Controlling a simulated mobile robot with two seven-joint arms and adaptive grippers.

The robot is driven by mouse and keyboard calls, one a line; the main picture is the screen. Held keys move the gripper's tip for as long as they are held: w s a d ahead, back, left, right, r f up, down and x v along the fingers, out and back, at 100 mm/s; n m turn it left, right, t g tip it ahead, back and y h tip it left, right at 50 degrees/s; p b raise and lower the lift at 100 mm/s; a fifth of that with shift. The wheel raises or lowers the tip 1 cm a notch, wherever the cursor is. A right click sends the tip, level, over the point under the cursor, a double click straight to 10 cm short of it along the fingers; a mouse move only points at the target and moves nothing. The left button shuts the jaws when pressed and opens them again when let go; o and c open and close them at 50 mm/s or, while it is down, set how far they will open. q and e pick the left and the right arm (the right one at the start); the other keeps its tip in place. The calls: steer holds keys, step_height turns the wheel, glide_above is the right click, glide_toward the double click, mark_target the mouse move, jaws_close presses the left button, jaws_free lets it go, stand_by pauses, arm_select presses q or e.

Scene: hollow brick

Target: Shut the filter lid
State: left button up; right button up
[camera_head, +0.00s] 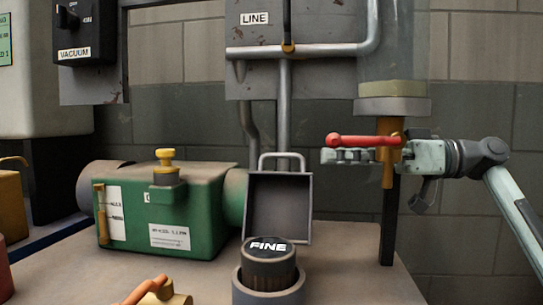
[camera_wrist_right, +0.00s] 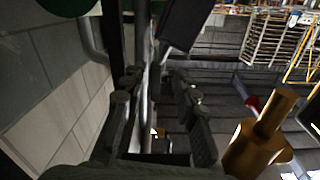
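The filter lid (camera_head: 279,203) is a grey square plate with a bar handle (camera_head: 282,157) on its top edge. It stands open, raised behind the round filter housing (camera_head: 269,291). A dark cartridge marked FINE (camera_head: 268,262) sits in the housing, its top above the rim. My right gripper (camera_head: 330,157) is to the right of the lid's handle and apart from it, fingers toward the left. In the right wrist view its two fingers (camera_wrist_right: 157,112) are spread with nothing between them. My left gripper is not in view.
A brass valve (camera_head: 388,165) with a red lever (camera_head: 362,140) overlaps my right gripper, below a clear cylinder (camera_head: 392,50). A green pump (camera_head: 165,215) stands left of the lid. A brass fitting (camera_head: 160,292) lies at the front. The bench (camera_head: 350,265) right of the housing is clear.

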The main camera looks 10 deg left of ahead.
mark_target(289, 156)
steer(key=shift+a, duration=4.1)
steer(key=shift+c, duration=0.6)
jaws_close()
